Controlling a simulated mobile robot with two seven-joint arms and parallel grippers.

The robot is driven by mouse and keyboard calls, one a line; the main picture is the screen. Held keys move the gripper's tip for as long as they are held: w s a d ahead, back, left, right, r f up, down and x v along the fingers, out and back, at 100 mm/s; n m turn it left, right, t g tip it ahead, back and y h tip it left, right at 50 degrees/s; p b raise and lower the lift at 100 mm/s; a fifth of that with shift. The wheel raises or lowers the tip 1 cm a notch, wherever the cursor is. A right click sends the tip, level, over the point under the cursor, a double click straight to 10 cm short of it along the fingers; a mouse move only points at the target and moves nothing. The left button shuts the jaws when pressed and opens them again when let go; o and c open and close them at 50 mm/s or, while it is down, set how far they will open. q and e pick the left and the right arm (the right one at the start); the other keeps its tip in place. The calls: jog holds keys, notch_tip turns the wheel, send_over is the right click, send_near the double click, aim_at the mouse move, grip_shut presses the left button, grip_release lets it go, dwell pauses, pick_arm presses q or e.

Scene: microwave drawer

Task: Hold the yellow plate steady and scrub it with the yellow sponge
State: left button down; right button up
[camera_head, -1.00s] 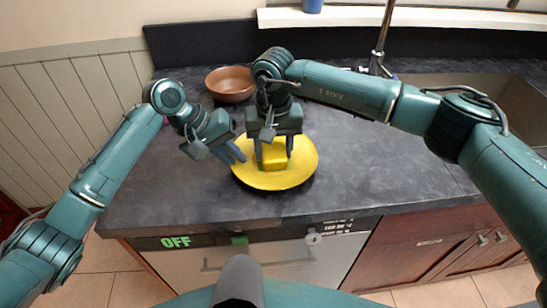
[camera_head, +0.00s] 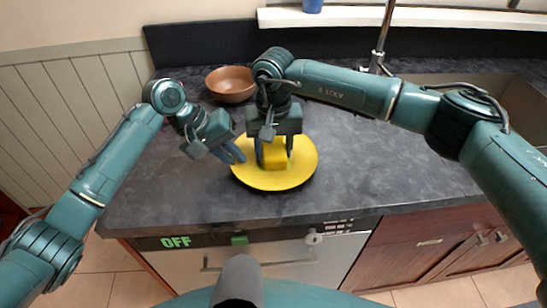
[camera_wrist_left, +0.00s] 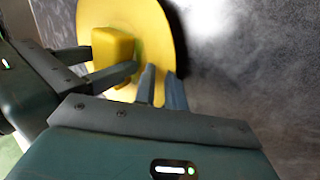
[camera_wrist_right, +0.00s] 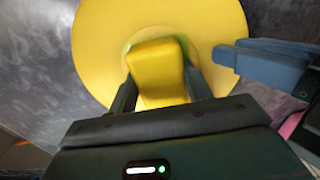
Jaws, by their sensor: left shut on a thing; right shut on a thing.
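The round yellow plate (camera_head: 296,176) lies on the dark countertop near its front edge. My left gripper (camera_head: 236,156) is shut on the plate's left rim; its fingers also show at the rim in the left wrist view (camera_wrist_left: 162,88). The yellow sponge (camera_head: 274,155) is between the fingers of my right gripper (camera_head: 273,160), which is shut on it above the middle of the plate. The right wrist view shows the sponge (camera_wrist_right: 159,72) over the plate (camera_wrist_right: 95,45), with a greenish patch beside it. The sponge's underside is hidden, so I cannot tell how firmly it touches.
A brown bowl (camera_head: 230,84) stands behind the plate to the left. A sink (camera_head: 480,95) with a faucet (camera_head: 377,60) is at the back right. The counter (camera_head: 370,160) right of the plate is clear.

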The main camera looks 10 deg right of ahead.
pick_arm(q)
jog(key=shift+f, duration=0.1)
pick_arm(e)
jog(key=shift+s, duration=0.6)
jog(key=shift+w, duration=0.85)
jog(key=shift+s, duration=0.85)
jog(key=shift+w+f, duration=0.15)
jog(key=shift+w, duration=0.7)
jog(key=shift+s, duration=0.9)
jog(key=shift+w, duration=0.85)
jog(key=shift+s, duration=0.85)
jog(key=shift+w, duration=0.1)
